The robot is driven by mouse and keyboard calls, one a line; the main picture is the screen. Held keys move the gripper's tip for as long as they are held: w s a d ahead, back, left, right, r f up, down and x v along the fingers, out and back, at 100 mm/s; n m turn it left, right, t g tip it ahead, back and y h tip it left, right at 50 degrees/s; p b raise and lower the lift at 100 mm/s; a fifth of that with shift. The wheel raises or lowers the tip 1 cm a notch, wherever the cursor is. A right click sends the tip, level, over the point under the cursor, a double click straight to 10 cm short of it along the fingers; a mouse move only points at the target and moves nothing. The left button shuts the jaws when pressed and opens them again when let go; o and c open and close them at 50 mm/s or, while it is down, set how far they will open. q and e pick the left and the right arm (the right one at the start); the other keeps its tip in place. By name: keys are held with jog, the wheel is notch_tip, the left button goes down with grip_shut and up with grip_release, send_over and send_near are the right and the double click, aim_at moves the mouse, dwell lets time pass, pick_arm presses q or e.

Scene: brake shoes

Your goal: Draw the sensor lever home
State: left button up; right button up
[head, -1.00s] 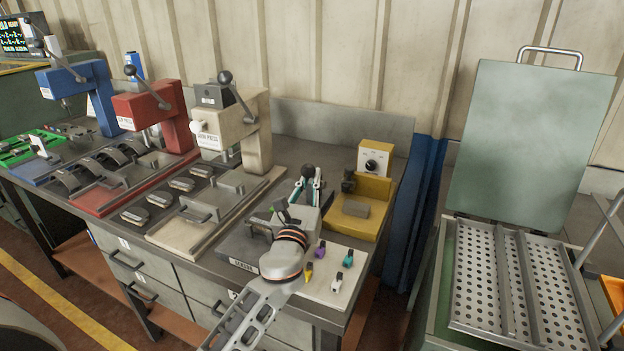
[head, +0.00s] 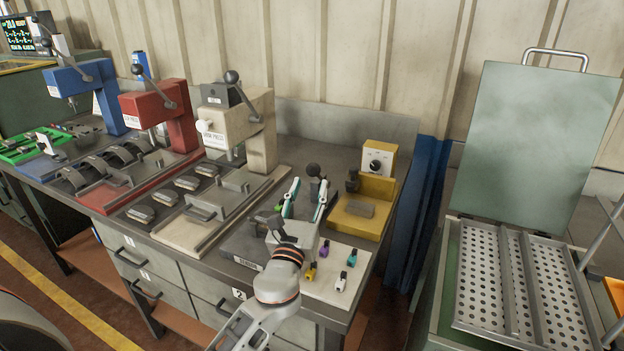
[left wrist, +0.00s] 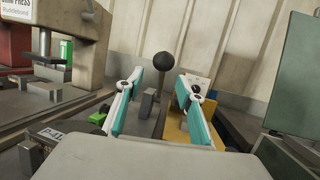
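The sensor lever has a black ball knob (head: 313,170) on a shaft, standing upright at the sensor station, whose grey base (head: 240,244) is at the bench's front right. My left gripper (head: 307,188) is open, with its teal and white fingers apart and nothing held. In the left wrist view, the ball knob (left wrist: 165,61) shows above and between the fingertips (left wrist: 160,80), with the shaft in the gap. I cannot tell whether the shaft is between the fingers or just beyond them. The gripper body hides part of the station. My right gripper is not in view.
A cream press (head: 258,135), a red press (head: 180,120) and a blue press stand to the left. A yellow fixture (head: 360,218) is close on the right. Small coloured connectors lie on a pale pad (head: 330,292) in front. A perforated tray (head: 480,290) is farther right.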

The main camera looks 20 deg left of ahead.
pick_arm(q)
jog(key=v, duration=0.7)
jog(key=shift+s, duration=0.2)
